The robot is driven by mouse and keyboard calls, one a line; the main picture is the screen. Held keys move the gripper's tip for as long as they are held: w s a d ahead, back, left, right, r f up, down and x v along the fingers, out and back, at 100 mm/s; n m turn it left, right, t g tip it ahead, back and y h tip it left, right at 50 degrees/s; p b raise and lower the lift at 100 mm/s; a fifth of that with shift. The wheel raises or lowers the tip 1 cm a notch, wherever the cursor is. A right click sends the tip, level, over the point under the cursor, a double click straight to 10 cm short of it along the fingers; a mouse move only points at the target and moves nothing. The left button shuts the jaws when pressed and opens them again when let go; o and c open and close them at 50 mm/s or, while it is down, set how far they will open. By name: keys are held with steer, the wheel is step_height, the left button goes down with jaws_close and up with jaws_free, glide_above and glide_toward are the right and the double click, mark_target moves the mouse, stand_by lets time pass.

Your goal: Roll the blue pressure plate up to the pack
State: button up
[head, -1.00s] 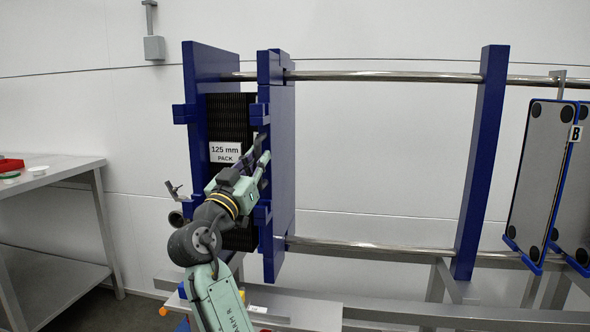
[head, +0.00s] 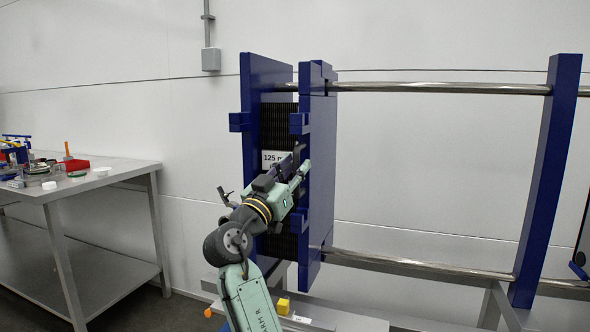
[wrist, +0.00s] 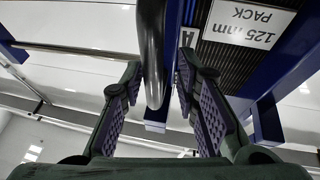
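The blue pressure plate (head: 321,170) hangs upright on the rails, just right of the dark ribbed pack (head: 278,130). It covers the right part of the label "125 mm PACK" (head: 273,158). I cannot tell whether plate and pack touch. My gripper (head: 298,172) is at the plate's near edge. In the wrist view my gripper (wrist: 160,85) has its fingers spread, with a dark round-ended bar (wrist: 152,60) and a blue edge between them. I cannot tell whether either finger touches these. The label shows upside down there (wrist: 250,22).
A fixed blue plate (head: 262,80) stands left of the pack. A blue post (head: 548,180) holds the right ends of the upper rail (head: 440,88) and lower rail (head: 420,264), which are bare in between. A cluttered grey table (head: 110,180) stands at left.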

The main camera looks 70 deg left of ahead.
steer(key=shift+o, duration=0.2)
steer(key=shift+w+d, duration=0.1)
steer(key=v, duration=1.2)
